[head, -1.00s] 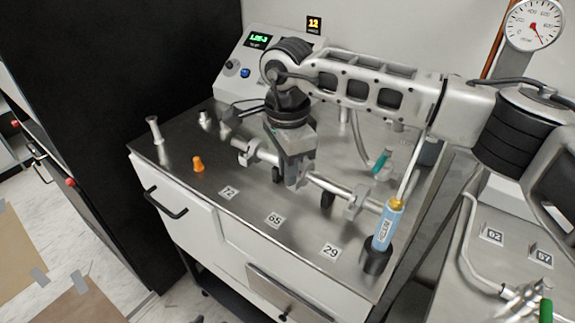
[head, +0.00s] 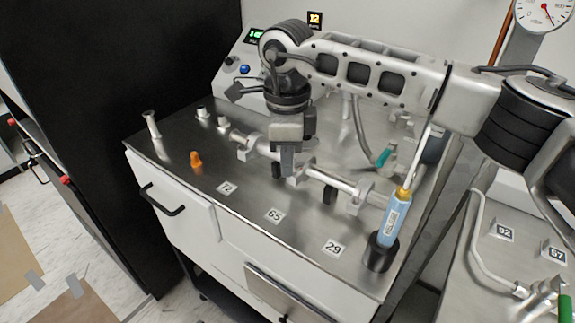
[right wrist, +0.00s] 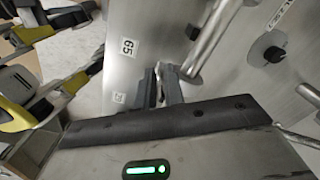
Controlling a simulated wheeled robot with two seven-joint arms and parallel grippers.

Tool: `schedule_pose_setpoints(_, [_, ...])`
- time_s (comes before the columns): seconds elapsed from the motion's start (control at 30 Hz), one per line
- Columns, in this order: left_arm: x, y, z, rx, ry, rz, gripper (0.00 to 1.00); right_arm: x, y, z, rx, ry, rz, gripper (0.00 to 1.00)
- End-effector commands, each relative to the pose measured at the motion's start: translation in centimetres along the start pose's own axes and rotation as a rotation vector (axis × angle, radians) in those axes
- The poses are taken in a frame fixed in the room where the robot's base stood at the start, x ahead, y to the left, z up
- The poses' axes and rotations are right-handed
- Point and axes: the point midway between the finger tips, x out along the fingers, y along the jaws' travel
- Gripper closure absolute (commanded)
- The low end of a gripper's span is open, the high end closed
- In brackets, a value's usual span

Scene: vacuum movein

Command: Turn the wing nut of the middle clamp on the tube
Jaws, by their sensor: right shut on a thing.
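A silver tube (head: 323,177) runs across the steel bench top, held by clamps. The right-hand clamp (head: 357,191) and left-hand clamp (head: 245,148) show in the head view. My right gripper (head: 287,171) points down at the middle of the tube, at the middle clamp. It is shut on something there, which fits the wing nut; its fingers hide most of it. In the right wrist view my fingers (right wrist: 162,88) are close together beside the tube (right wrist: 212,38). My left gripper is not seen in the head view.
A blue-handled tool (head: 397,220) stands in a black cup (head: 380,254) at the front right. An orange part (head: 196,160) and a silver post (head: 152,124) stand at left.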

Motion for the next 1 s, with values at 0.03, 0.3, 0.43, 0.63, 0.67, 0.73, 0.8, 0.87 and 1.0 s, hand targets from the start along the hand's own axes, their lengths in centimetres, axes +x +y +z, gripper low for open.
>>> schedule_pose_setpoints(0.03, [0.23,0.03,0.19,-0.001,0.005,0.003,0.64,0.12,-0.13,0.0,0.045,0.0,-0.004,1.0])
schedule_pose_setpoints(0.3, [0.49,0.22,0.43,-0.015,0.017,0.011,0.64,0.01,-0.38,-0.05,0.274,0.0,-0.003,1.0])
schedule_pose_setpoints(0.43, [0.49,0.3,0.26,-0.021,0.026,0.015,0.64,-0.08,-0.48,-0.09,0.357,0.0,-0.003,1.0])
schedule_pose_setpoints(0.63, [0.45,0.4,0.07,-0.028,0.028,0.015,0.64,-0.2,-0.48,-0.13,0.379,0.0,-0.002,1.0])
schedule_pose_setpoints(0.67, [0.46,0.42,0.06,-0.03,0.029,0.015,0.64,-0.2,-0.48,-0.13,0.379,0.0,-0.002,1.0])
schedule_pose_setpoints(0.73, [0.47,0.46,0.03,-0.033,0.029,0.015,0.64,-0.2,-0.49,-0.14,0.378,0.0,-0.002,1.0])
schedule_pose_setpoints(0.8, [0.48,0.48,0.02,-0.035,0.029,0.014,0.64,-0.2,-0.49,-0.15,0.378,0.001,-0.002,1.0])
schedule_pose_setpoints(0.87, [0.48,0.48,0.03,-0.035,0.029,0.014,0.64,-0.2,-0.49,-0.15,0.377,0.001,-0.002,1.0])
schedule_pose_setpoints(1.0, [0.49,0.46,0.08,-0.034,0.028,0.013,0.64,-0.2,-0.49,-0.17,0.377,0.001,-0.002,1.0])
